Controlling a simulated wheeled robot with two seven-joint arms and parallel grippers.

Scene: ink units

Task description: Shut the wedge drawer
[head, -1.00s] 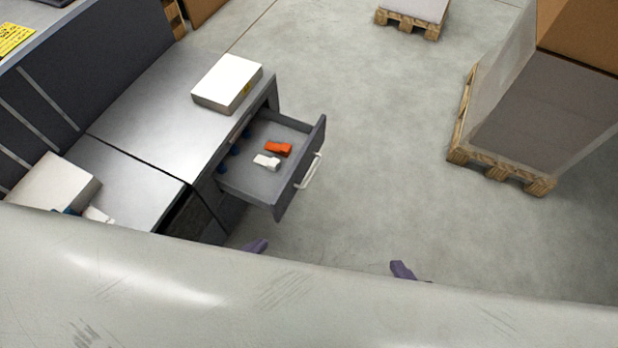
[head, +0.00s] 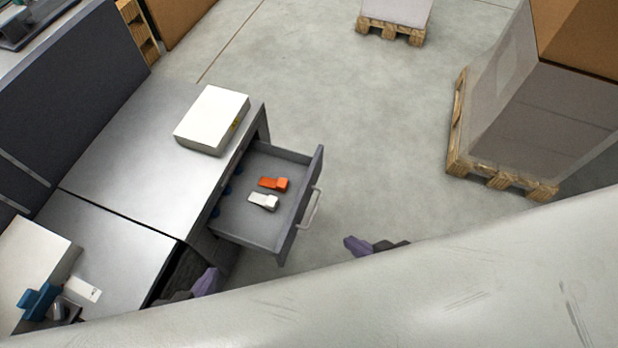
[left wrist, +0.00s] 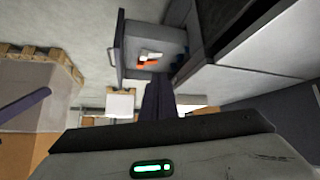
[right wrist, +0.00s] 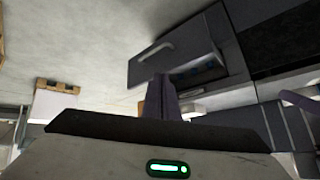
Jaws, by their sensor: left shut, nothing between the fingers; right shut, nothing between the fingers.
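The wedge drawer (head: 253,226) stands pulled out from the grey desk in the head view, with its handle (head: 309,209) on the outer face. An orange wedge (head: 274,184) and a white wedge (head: 264,201) lie inside it. It also shows in the left wrist view (left wrist: 121,50) and the right wrist view (right wrist: 160,58). My left gripper (head: 207,281) is shut and empty, below the drawer near the desk side in the head view. My right gripper (head: 354,244) is shut and empty, to the lower right of the handle, apart from it. My own pale body hides much of both arms.
A white box (head: 212,118) lies on the desk top (head: 140,150). Another white box (head: 35,262) and a blue item (head: 38,301) are at the lower left. A wrapped load (head: 530,110) on a pallet stands at right. The floor right of the drawer is clear.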

